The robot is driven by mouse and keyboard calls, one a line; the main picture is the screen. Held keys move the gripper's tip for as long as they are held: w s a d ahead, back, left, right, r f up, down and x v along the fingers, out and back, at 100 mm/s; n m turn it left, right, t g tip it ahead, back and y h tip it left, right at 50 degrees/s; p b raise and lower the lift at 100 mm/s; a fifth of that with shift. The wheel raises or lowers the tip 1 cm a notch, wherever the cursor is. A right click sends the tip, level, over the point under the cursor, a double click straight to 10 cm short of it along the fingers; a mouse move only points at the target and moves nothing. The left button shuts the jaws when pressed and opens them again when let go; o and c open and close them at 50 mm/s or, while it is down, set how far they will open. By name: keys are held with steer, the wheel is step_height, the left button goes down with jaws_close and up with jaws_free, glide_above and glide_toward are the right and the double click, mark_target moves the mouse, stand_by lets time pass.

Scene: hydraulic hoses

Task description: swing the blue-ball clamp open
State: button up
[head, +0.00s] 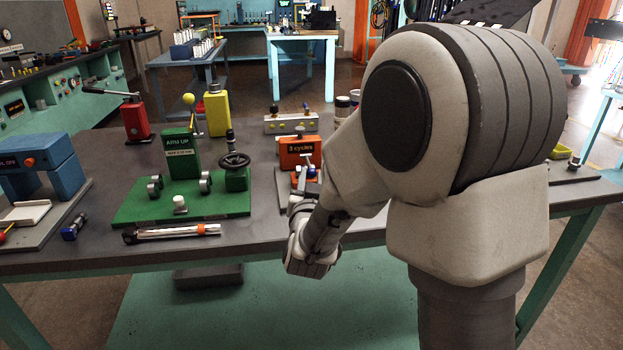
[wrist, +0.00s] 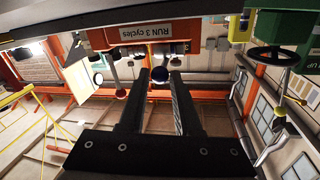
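The orange block marked "3 cycles" (head: 300,152) stands on the table, and it also shows at the top of the wrist view (wrist: 150,32). In the wrist view, a dark blue ball (wrist: 160,74) appears between my fingertips, with small gaps on both sides. The clamp's metal parts near it are small and partly hidden. My gripper (head: 304,186) reaches in low from the table's front edge toward the orange block's fixture. Its two dark fingers are apart in the wrist view (wrist: 161,82). Whether the ball is within the fingers or just beyond them, I cannot tell.
Left of the orange block stands a green fixture (head: 181,203) with a black handwheel (head: 234,160). A torque wrench (head: 172,232) lies at the front edge. Behind is a grey block with yellow buttons (head: 291,123). My arm hides the table's right part.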

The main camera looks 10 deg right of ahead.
jaws_close()
stand_by(1.1)
